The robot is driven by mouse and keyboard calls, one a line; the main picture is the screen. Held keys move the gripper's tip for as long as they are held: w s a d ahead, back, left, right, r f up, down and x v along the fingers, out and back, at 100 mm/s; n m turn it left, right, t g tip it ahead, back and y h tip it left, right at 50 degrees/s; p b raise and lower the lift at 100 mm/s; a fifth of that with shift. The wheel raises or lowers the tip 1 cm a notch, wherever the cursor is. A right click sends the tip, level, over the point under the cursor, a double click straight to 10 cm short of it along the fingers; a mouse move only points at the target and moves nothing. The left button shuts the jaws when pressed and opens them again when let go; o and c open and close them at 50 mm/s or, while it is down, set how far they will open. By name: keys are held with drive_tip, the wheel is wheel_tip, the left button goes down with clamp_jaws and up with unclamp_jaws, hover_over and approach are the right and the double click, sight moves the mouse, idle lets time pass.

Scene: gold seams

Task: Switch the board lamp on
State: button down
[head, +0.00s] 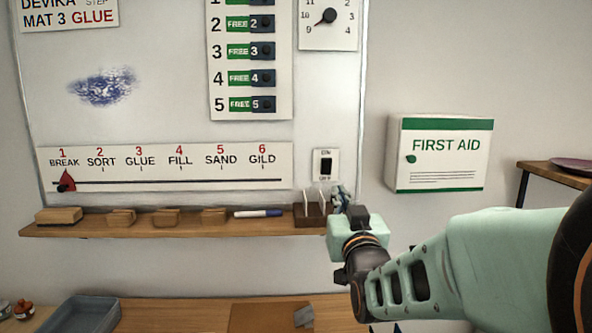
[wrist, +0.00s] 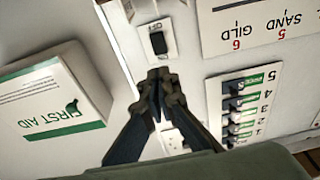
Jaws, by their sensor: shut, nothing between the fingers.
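A white switch plate (head: 326,165) with a black rocker is on the board's lower right, marked ON above and OFF below. The same switch (wrist: 157,42) shows at the top middle of the wrist view, just beyond my fingertips. I cannot tell which way the rocker is tipped. My gripper (wrist: 160,76) is shut and empty, its fingertips together and apart from the rocker in the picture. In the head view my gripper (head: 341,196) is below and slightly right of the switch, partly hidden by my wrist. No lamp is clearly in view.
A wooden ledge (head: 120,226) under the board holds several blocks, a marker (head: 258,213) and a dark holder with white cards (head: 309,214), close to my gripper. A first aid box (head: 440,155) sticks out from the wall at right. A step strip (head: 190,166) lies left of the switch.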

sight(327, 163)
drive_tip(key=shift+w, duration=0.1)
drive_tip(key=w+p, duration=0.1)
drive_tip(key=w, duration=0.3)
drive_tip(key=w+r+p, duration=0.1)
drive_tip(key=w, duration=0.4)
drive_tip(key=w+r+p, duration=0.1)
drive_tip(key=w, duration=0.3)
drive_tip(key=shift+w+r+p, duration=0.1)
drive_tip(key=shift+w+p, duration=0.2)
drive_tip(key=shift+w, duration=0.05)
drive_tip(key=shift+r, duration=0.1)
